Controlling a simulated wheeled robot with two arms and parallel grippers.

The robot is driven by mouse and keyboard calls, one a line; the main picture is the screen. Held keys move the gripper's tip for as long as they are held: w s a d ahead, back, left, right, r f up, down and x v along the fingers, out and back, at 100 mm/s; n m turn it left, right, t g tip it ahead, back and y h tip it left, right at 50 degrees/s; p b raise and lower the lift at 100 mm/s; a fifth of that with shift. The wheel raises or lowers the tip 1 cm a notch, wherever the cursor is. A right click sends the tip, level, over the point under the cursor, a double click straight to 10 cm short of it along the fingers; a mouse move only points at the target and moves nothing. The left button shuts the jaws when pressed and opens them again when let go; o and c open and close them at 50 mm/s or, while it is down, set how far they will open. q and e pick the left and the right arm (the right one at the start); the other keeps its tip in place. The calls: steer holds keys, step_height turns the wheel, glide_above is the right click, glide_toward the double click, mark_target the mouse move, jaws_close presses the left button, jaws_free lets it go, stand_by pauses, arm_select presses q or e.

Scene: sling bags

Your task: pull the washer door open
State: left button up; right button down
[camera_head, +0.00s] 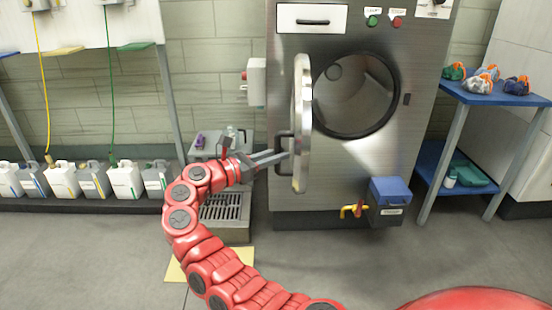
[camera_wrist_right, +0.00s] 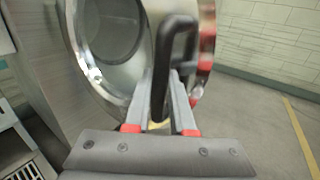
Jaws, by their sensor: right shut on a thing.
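The washer (camera_head: 350,180) is a tall brushed-metal machine with a round dark opening (camera_head: 355,95). Its round metal door (camera_head: 302,115) stands swung out from the left side of the opening, seen nearly edge-on. A dark bar handle (camera_head: 283,137) sits on the door's outer face; it also shows in the right wrist view (camera_wrist_right: 178,35). My right gripper (camera_head: 282,156) is shut on this handle, with one finger on each side of it in the right wrist view (camera_wrist_right: 168,88). My left gripper is not in view.
A blue shelf (camera_head: 490,93) with sling bags stands at the right. A blue-lidded box (camera_head: 388,200) with a yellow-red valve sits low on the washer front. White jugs (camera_head: 125,178) line the left wall.

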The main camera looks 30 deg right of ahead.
steer(key=shift+d+r, duration=0.1)
steer(key=shift+r, duration=0.15)
steer(key=c, duration=1.2)
jaws_free()
steer(key=o, duration=0.4)
steer(key=shift+d+f, duration=0.1)
steer(key=shift+o, duration=0.2)
steer(key=a+p, duration=0.2)
steer(key=a, duration=1.5)
steer(key=shift+a, duration=0.2)
steer(key=shift+f, duration=0.1)
